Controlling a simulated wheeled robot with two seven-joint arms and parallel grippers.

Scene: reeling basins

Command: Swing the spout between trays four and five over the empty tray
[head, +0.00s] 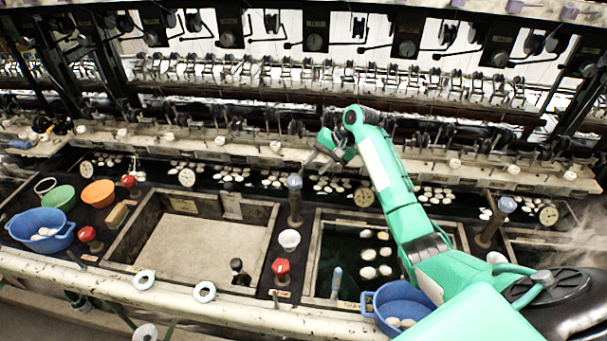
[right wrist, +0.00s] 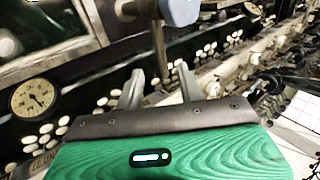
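The spout (head: 295,200) is an upright grey post with a blue-grey cap, on the divider between two trays. The empty tray (head: 145,228) to its left has a bare beige bottom. The tray to its right (head: 314,255) holds dark water and several white cocoons (head: 368,262). My right gripper (head: 318,160) is above and just right of the spout's cap, apart from it. In the right wrist view its two fingers (right wrist: 160,85) are spread with nothing between them, and the blue-grey cap (right wrist: 180,10) shows beyond them at the top. My left gripper is not in view.
A blue basin (head: 375,309) with cocoons stands at the front right, by my right arm. A white cup (head: 289,239) and a red knob (head: 281,268) stand on the divider. Blue, green and orange bowls (head: 98,193) are at the left. Reeling machinery runs along the back.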

